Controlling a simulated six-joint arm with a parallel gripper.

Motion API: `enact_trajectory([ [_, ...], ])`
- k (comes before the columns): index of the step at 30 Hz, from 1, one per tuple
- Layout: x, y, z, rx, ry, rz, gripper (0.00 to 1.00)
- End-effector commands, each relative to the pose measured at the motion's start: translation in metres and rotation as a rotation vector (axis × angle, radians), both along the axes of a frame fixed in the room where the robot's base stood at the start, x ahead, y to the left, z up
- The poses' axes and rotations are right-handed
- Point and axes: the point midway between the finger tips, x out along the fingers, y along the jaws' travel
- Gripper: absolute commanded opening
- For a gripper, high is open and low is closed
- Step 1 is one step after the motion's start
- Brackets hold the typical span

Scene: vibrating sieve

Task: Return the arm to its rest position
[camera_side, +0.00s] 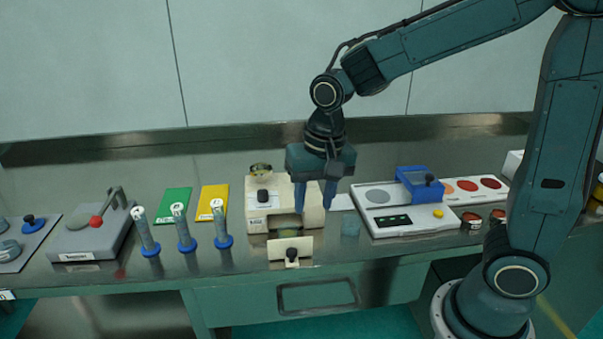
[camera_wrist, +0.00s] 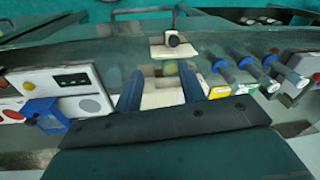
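My gripper (camera_side: 314,198) hangs from my arm over the middle of the bench, fingers pointing down, just in front of a cream-coloured machine (camera_side: 257,215). In the wrist view the two blue fingers of my gripper (camera_wrist: 158,88) stand apart with nothing seen between their tips. The cream machine shows behind and between the fingers in the wrist view. Its front panel with a dark knob (camera_side: 291,254) stands out in front of it. A yellow-green item (camera_wrist: 170,69) shows inside its opening. Part of the machine is hidden by my gripper.
Right of the machine is a white device (camera_side: 407,222) with a blue box (camera_side: 419,184). To the left stand several blue-based tubes (camera_side: 186,243), green (camera_side: 174,206) and yellow (camera_side: 212,203) cards, and a grey device with a red knob (camera_side: 90,235). Red discs (camera_side: 468,186) lie far right.

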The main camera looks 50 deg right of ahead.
Motion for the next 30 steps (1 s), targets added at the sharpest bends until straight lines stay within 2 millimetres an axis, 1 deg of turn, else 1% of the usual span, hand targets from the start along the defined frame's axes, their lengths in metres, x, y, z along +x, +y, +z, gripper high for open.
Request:
enact_trajectory([
  [1,-0.007,-0.004,0.009,-0.002,-0.022,0.024,0.4],
  [6,-0.03,-0.015,0.032,-0.014,-0.084,0.12,0.4],
  [15,-0.074,-0.031,0.061,-0.059,-0.195,0.284,0.4],
  [21,-0.104,-0.04,0.072,-0.104,-0.266,0.393,0.4],
  [27,-0.131,-0.046,0.078,-0.155,-0.326,0.49,0.4],
  [30,-0.14,-0.048,0.078,-0.176,-0.345,0.526,0.4],
])
